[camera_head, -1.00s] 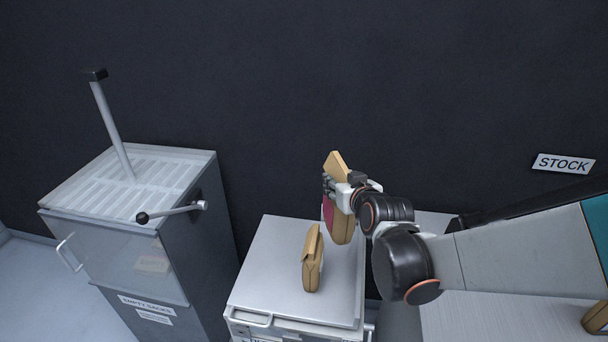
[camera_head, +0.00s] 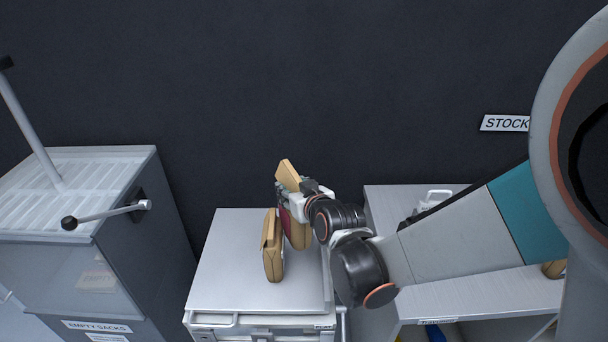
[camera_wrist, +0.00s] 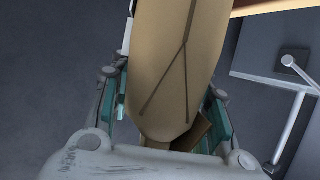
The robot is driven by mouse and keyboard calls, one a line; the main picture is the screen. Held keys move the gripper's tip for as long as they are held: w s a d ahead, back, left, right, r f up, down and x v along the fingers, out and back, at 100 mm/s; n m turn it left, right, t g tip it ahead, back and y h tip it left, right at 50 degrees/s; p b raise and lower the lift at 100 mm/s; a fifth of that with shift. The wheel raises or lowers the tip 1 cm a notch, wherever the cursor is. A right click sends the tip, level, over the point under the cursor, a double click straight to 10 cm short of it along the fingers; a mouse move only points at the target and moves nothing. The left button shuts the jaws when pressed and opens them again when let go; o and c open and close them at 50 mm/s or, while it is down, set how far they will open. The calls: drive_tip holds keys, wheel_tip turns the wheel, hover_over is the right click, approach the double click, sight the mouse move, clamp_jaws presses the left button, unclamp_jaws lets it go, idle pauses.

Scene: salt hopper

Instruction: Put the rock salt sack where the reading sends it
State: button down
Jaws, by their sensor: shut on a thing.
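My gripper (camera_head: 288,192) is shut on a tan paper sack (camera_head: 299,232) with a dark red label; its lettering is not readable. The sack leans, and it fills the middle of the wrist view (camera_wrist: 168,70) between the fingers. It is over the rear of a pale grey cabinet top (camera_head: 225,265); I cannot tell whether it touches the top. A second tan sack (camera_head: 272,257) stands upright on that top, just in front and left of the held one. I cannot tell which is rock salt. No reading is legible.
A grey hopper (camera_head: 140,225) with a slatted top, side lever (camera_head: 105,214) and "EMPTY SACKS" label (camera_head: 97,327) stands left. A pale shelf unit (camera_head: 455,295) stands right, below a "STOCK" sign (camera_head: 505,123). The cabinet top's left and front are clear.

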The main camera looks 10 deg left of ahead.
drive_tip(key=shift+f+b, duration=0.35)
drive_tip(key=shift+f, duration=0.45)
drive_tip(key=shift+f+b, duration=0.6)
drive_tip(key=shift+f, duration=0.05)
drive_tip(key=c, duration=0.9)
unclamp_jaws()
drive_tip(key=shift+r, duration=0.1)
